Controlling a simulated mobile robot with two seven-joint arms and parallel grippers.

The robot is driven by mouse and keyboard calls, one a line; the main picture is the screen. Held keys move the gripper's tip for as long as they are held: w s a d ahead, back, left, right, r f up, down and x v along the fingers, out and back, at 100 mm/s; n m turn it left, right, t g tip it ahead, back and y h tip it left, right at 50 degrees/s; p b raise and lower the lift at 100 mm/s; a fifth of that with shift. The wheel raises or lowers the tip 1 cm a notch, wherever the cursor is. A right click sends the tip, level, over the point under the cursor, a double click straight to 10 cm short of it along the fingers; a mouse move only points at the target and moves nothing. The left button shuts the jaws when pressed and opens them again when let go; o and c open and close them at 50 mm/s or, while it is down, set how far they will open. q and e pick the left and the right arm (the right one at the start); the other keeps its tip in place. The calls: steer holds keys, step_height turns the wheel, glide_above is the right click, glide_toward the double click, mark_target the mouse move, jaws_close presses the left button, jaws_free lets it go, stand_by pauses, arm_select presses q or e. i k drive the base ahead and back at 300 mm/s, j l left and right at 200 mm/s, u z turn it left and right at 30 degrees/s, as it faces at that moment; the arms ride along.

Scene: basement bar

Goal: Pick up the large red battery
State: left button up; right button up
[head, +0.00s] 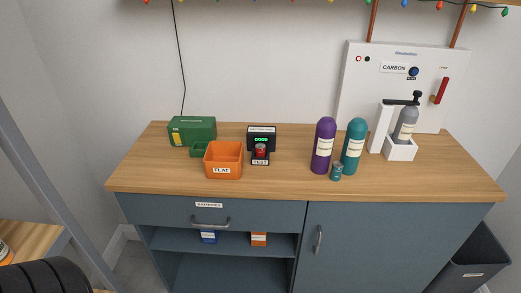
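A small red cylinder, which looks like the red battery (261,150), stands in the front of a black tester (262,132) on the wooden counter. The tester has a lit green display and a "TEST" label below the red cylinder. An orange bin (223,172) labelled "FLAT" stands just left of the tester; its inside looks empty from here. Neither of my grippers is in view.
A green box (192,130) stands behind the orange bin. Purple (323,146) and teal (353,146) bottles, a small teal container (336,171) and a carbonating station (402,147) stand to the right. The counter's front strip (270,189) is clear.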

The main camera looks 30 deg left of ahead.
mark_target(259, 148)
steer(key=u, duration=1.6)
steer(key=i+l, duration=0.1)
steer(key=l, duration=0.75)
steer(key=i+l, duration=0.15)
steer(key=l, duration=0.25)
steer(key=i+l, duration=0.1)
steer(key=l, duration=0.35)
steer(key=l+u, duration=0.2)
steer(key=u, duration=0.3)
steer(key=l+u, duration=0.2)
steer(key=u, duration=0.3)
